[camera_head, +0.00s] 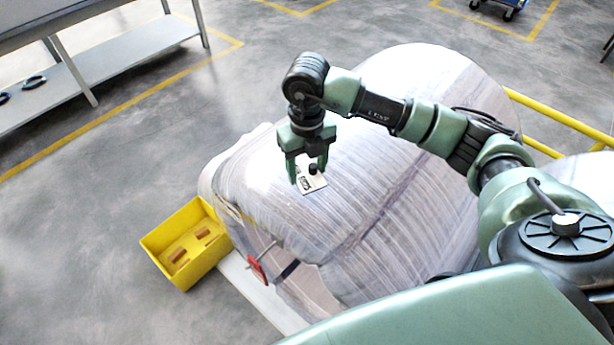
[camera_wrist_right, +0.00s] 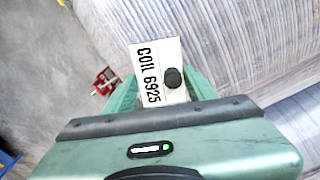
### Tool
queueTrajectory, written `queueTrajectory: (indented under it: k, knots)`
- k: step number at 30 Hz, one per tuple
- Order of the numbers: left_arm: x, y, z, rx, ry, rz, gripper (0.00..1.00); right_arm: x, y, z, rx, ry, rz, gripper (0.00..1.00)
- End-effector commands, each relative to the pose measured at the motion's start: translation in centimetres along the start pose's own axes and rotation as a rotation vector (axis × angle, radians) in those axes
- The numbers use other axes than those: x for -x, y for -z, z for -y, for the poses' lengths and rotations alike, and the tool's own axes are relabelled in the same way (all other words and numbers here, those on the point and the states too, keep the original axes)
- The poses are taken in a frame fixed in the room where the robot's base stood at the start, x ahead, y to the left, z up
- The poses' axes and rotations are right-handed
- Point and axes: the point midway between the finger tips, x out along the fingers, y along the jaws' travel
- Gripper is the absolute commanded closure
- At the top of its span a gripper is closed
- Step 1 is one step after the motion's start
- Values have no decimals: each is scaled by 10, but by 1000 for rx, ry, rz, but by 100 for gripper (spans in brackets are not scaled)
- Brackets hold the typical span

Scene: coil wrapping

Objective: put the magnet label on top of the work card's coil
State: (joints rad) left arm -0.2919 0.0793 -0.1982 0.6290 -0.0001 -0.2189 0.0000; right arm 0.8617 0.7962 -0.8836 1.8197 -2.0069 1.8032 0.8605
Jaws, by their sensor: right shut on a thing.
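My right gripper (camera_head: 308,167) is shut on the magnet label (camera_head: 314,186), a small white plate with a black knob. In the right wrist view the label (camera_wrist_right: 148,72) reads "COIL 6925", and its knob sits by the green fingers of my gripper (camera_wrist_right: 172,90). The label is over the top of a large coil (camera_head: 350,225) wrapped in clear film. I cannot tell whether it touches the film. The wrap also fills the upper right of the right wrist view (camera_wrist_right: 240,45). No work card can be made out. My left gripper is not in view.
A yellow bin (camera_head: 188,245) with brown pieces stands left of the coil. A red object (camera_head: 257,269) is at the coil's near end. Another wrapped coil (camera_head: 585,180) and yellow rails (camera_head: 560,120) are at right. A grey shelf (camera_head: 120,70) stands at the upper left.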

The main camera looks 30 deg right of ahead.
Motion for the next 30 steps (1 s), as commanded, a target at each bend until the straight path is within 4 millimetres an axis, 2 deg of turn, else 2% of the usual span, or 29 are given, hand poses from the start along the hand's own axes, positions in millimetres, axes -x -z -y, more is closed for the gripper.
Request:
queueTrajectory:
  k: [3, 9, 21, 22, 24, 30]
  knots:
    - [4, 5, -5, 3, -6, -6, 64, -12, 1, 0, 0, 0, -4, 85]
    - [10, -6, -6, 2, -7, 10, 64, -40, 1, 0, 0, 1, -2, 85]
    - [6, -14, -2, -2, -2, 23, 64, -48, 0, 0, 1, 0, 0, 85]
    - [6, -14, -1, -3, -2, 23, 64, -48, 0, 0, 1, 0, 0, 42]
    - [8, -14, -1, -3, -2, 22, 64, -47, 0, 0, 1, 0, 0, 23]
    - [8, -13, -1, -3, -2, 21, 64, -47, 0, 0, 1, 0, 0, 23]
